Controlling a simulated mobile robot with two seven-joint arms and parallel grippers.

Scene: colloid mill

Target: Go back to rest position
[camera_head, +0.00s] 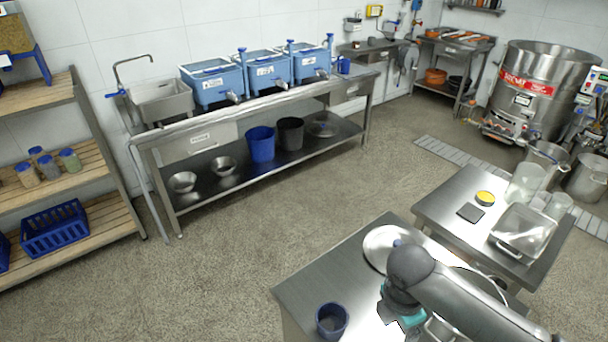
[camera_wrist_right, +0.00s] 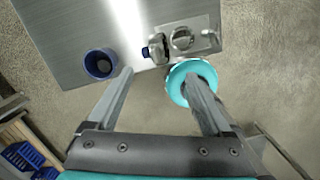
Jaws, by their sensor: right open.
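My right arm enters the head view from the lower right and reaches over the steel table (camera_head: 318,275). Its hand, with a teal part, hangs over the table, and its fingers cannot be made out there. In the right wrist view my right gripper (camera_wrist_right: 160,74) is open, with its two fingers wide apart and nothing between them. My left gripper is in neither view.
A dark blue cup (camera_head: 332,320) stands on the table's near part, and also shows in the wrist view (camera_wrist_right: 100,63). A second steel table (camera_head: 445,195) holds clear containers. Open floor lies to the left.

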